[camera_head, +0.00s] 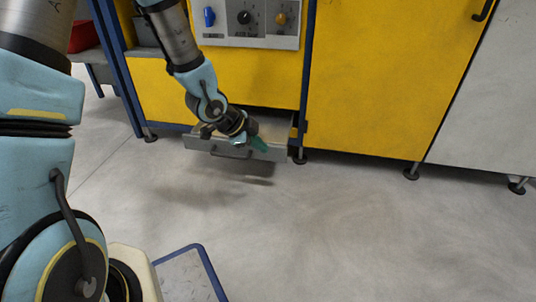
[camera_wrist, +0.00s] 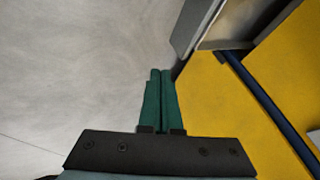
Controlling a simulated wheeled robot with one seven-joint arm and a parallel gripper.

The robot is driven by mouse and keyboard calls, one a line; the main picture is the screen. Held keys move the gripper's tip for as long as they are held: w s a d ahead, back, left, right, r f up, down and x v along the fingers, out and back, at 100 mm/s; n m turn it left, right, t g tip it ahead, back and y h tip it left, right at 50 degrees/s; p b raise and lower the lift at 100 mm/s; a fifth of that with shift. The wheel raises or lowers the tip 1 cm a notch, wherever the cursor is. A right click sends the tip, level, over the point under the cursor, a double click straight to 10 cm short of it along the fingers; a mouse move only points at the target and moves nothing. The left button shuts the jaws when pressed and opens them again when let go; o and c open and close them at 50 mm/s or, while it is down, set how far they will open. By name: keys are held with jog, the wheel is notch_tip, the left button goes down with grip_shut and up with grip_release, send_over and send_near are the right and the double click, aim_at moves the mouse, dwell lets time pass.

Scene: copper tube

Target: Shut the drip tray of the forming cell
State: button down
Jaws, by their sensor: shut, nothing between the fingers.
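The drip tray (camera_head: 203,143) is a grey drawer low in the yellow forming cell (camera_head: 160,85). In the head view it stands pulled out, with its front panel, a handle (camera_head: 230,152) and part of its inside showing. My gripper (camera_head: 259,144) is at the right part of the tray front; whether it touches cannot be told. In the wrist view the green fingers (camera_wrist: 159,100) are together and empty. The tray (camera_wrist: 192,30) shows there at the top, just beyond and right of the fingertips. My arm hides part of the tray in the head view.
A control panel (camera_head: 247,22) with a blue switch and knobs is above the tray. A yellow door (camera_head: 385,75) and a grey cabinet (camera_head: 490,110) stand to the right on small feet. A red bin (camera_head: 84,36) is at the far left.

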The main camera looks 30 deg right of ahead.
jog(key=b, duration=0.5)
send_near(284, 154)
notch_tip(284, 154, down, 4)
jog(key=s, duration=0.3)
jog(key=w+d, duration=0.3)
jog(key=shift+w+b, duration=0.1)
jog(key=shift+b, duration=0.25)
